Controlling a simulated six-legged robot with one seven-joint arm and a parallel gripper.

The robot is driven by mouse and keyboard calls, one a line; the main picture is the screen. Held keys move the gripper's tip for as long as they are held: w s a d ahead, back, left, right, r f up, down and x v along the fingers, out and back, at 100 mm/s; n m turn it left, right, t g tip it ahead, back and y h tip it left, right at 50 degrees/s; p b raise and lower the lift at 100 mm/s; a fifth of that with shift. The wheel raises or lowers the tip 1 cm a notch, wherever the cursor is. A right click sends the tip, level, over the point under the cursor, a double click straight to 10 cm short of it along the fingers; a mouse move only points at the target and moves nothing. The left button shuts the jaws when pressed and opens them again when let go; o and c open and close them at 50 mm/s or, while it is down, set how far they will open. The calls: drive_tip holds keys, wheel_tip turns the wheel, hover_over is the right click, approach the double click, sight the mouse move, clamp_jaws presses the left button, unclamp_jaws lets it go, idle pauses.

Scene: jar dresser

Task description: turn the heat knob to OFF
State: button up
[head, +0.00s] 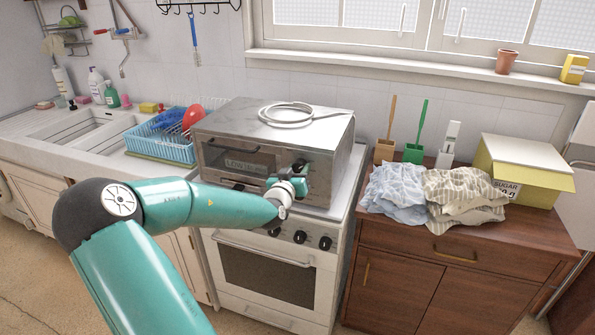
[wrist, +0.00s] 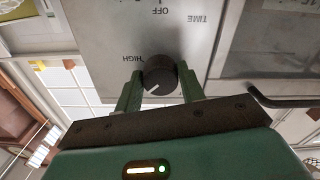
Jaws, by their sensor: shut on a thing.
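The heat knob (wrist: 158,76) is a round dark knob on the light front panel of the toaster oven (head: 228,157). In the wrist view its pale pointer mark faces down and to the left. The upside-down word OFF lies above the knob and HIGH lies to its upper left. My gripper (wrist: 160,90) has one green finger on each side of the knob and is shut on it. In the head view my gripper (head: 298,176) is at the right part of the oven front, and it hides most of the knob there.
The toaster oven stands on a white stove (head: 265,272) with its own black knobs below my gripper. A coiled white cable (head: 286,114) lies on the oven top. A blue dish rack (head: 160,140) is at left. A wooden dresser (head: 395,280) with folded cloths (head: 460,195) is at right.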

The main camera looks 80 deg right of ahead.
drive_tip(key=n, duration=0.4)
drive_tip(key=shift+n, duration=0.3)
drive_tip(key=n, duration=0.4)
drive_tip(key=shift+n, duration=0.3)
drive_tip(key=shift+s, duration=0.1)
drive_tip(key=o, duration=1)
drive_tip(key=a, duration=0.4)
drive_tip(key=w+a, duration=0.1)
drive_tip(key=a, duration=0.8)
drive_tip(key=shift+w+a, duration=0.15)
drive_tip(key=shift+a, duration=0.25)
